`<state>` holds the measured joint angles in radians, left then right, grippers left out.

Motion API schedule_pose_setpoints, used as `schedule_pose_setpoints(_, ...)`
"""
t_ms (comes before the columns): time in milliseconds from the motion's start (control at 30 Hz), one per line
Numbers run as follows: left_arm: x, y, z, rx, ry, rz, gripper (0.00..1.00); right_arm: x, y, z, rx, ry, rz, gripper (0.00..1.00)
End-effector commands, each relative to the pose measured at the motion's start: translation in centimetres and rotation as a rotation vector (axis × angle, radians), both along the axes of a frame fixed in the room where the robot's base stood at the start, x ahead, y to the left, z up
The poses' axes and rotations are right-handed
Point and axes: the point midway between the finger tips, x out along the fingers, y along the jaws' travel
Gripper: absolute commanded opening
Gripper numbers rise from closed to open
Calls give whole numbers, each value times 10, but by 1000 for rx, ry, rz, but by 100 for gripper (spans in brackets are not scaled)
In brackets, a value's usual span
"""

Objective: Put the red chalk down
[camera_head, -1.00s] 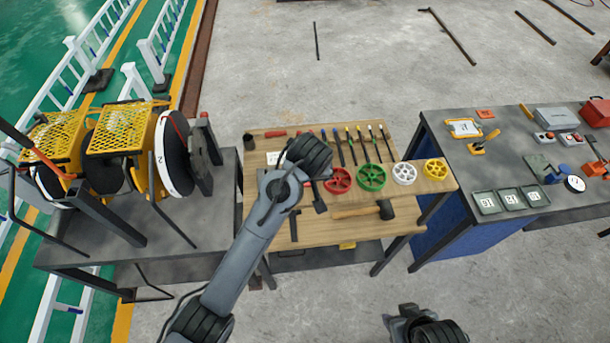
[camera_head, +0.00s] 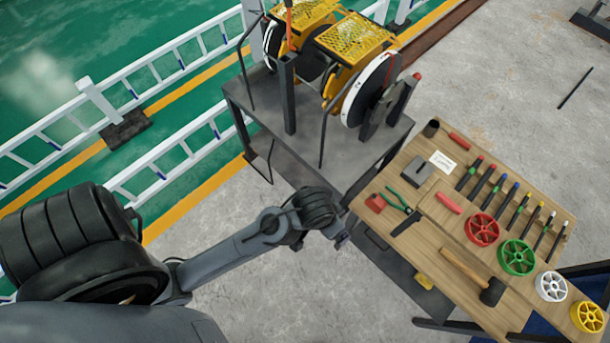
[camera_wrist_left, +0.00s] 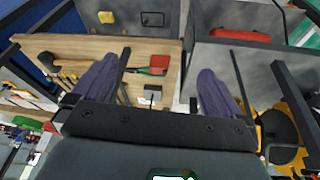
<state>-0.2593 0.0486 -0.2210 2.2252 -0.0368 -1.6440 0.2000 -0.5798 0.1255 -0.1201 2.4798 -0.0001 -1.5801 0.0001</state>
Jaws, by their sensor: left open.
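A short red stick, which looks like the red chalk (camera_head: 448,203), lies on the wooden bench (camera_head: 420,270) in the head view, left of the red handwheel. A second red stick (camera_head: 460,141) lies near the bench's far edge; I cannot tell for sure which is the chalk. My left gripper (camera_head: 343,237) is just off the bench's left edge, apart from both sticks. In the left wrist view its two dark fingers (camera_wrist_left: 155,85) are spread, with nothing held between them. My right gripper is not in view.
On the bench are green-handled pliers (camera_head: 398,200), a red block (camera_head: 376,203), a hammer (camera_head: 466,272), several markers and handwheels. A grey table (camera_head: 300,135) with yellow reel machines (camera_head: 352,38) stands behind left. White railings (camera_head: 130,95) run at left. Open floor lies below.

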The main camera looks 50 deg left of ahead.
Motion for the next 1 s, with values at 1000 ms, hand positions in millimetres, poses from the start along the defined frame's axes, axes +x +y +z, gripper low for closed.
schedule_pose_setpoints(1000, -90, 56, 40, 92, -8, -97, 100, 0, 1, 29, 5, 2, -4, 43)
